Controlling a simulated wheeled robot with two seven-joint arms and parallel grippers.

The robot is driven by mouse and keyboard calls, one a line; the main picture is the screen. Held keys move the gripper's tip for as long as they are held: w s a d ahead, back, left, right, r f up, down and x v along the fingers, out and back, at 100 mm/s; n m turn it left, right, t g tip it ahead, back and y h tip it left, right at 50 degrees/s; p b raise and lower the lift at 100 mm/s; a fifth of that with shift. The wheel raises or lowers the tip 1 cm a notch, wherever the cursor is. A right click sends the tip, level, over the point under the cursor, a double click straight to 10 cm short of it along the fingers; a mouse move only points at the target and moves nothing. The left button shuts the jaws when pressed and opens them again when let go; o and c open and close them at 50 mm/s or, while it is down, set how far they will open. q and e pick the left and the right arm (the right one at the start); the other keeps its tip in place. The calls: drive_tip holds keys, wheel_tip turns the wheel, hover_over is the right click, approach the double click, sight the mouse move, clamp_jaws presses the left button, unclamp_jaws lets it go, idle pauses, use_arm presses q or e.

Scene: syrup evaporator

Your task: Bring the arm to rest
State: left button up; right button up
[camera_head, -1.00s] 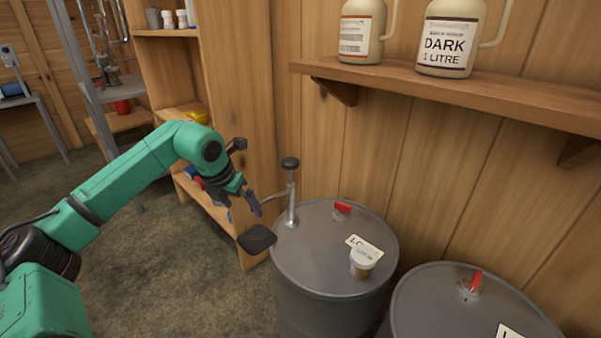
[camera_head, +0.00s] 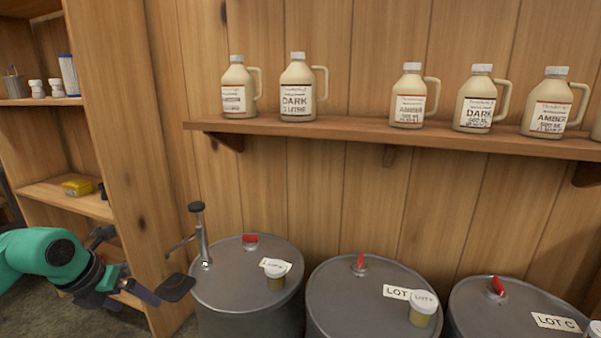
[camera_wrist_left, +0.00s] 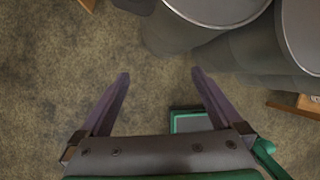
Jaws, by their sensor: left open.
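My left arm, green with dark joints, comes in at the lower left of the head view. My left gripper is open and empty. My right gripper is in neither view.
Three grey drums, left (camera_head: 232,300), middle (camera_head: 345,285) and right (camera_head: 490,312), stand along the plank wall. A hand pump (camera_head: 203,240) rises from the left drum. A wall shelf (camera_head: 400,140) holds several jugs. A wooden shelf unit (camera_head: 125,150) stands at left.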

use_arm(q)
drive_tip(key=w+d+f+n+t+h, duration=0.3)
drive_tip(key=w+f+n+h, duration=0.1)
drive_tip(key=w+f+n, duration=0.15)
drive_tip(key=w+d+f+n+t+h, duration=0.3)
drive_tip(key=w+d+f+n, duration=0.15)
drive_tip(key=f, duration=0.25)
drive_tip(key=s+a+f+n+t+y, duration=0.25)
drive_tip(key=a+f+n+y, duration=0.2)
drive_tip(key=f+n, duration=0.6)
drive_tip(key=s+a+f+n+g+y, duration=0.1)
drive_tip(key=s+f+n+g+y, duration=0.15)
drive_tip(key=s+f, duration=0.6)
drive_tip(key=s+a+f+n+g+y, duration=0.1)
drive_tip(key=s+f+n+g, duration=0.15)
drive_tip(key=s+f, duration=0.65)
drive_tip(key=s+d+f+n+g, duration=0.35)
drive_tip(key=s+f, duration=0.55)
drive_tip(key=s, duration=0.3)
drive_tip(key=s+d+f+n+g, duration=0.3)
drive_tip(key=s+d+f, duration=0.35)
drive_tip(key=s, duration=0.65)
wheel_tip(320, 180, up, 11)
drive_tip(key=a+p, duration=0.1)
drive_tip(key=p, duration=1.2)
drive_tip(key=shift+s+r+g, duration=0.15)
drive_tip(key=shift+s+g, duration=0.25)
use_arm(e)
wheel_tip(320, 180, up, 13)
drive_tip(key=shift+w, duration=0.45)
